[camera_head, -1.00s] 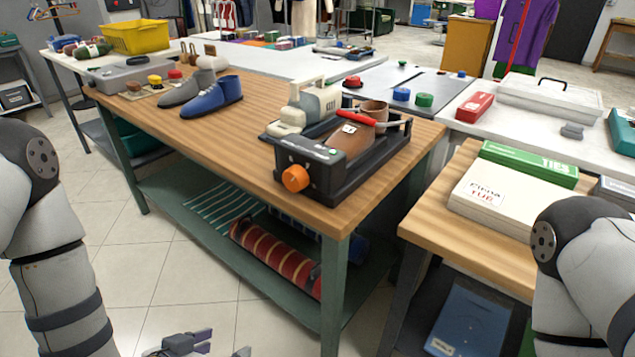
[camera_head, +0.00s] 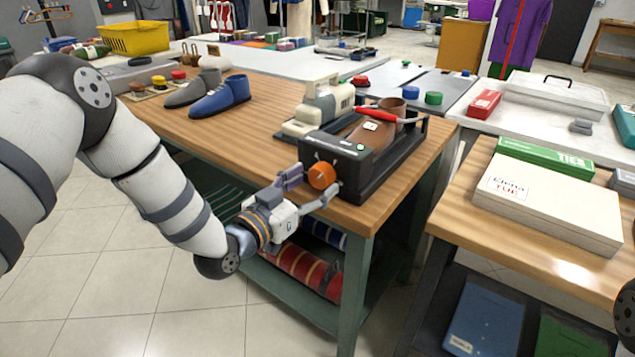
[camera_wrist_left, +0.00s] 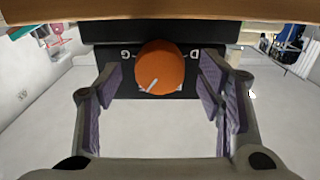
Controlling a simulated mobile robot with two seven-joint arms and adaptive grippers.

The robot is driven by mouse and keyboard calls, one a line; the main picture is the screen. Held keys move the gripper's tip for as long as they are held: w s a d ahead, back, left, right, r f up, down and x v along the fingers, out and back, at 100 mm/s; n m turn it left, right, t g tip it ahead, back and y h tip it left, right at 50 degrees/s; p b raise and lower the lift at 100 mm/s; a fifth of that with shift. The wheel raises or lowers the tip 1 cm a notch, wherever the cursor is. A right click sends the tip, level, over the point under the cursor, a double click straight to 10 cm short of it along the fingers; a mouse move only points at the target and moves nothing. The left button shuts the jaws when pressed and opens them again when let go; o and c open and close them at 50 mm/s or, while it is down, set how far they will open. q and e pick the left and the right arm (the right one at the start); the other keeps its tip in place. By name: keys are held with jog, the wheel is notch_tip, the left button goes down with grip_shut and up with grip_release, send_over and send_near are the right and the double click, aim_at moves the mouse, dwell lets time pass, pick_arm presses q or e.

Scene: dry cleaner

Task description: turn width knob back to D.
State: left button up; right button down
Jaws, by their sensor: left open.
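The orange width knob (camera_head: 321,175) is on the front panel of a black shoe-stretching device (camera_head: 375,172) at the front corner of the wooden table. In the left wrist view the knob (camera_wrist_left: 166,66) shows a white pointer line slanting to the lower left. My left gripper (camera_head: 308,188) is open in front of the panel. Its fingers stand on either side of the knob, with gaps in the left wrist view (camera_wrist_left: 162,84). My right gripper is out of view.
A brown shoe (camera_head: 366,138) and a red handle (camera_head: 378,116) are on the device. A cream machine (camera_head: 322,108) stands behind it, and blue and grey shoes (camera_head: 220,97) are further left. A side table (camera_head: 455,215) with boxes is at the right, across a gap.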

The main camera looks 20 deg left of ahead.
pick_arm(q)
jog(key=shift+x, duration=0.85)
jog(key=shift+c, duration=0.2)
jog(key=c, duration=1.1)
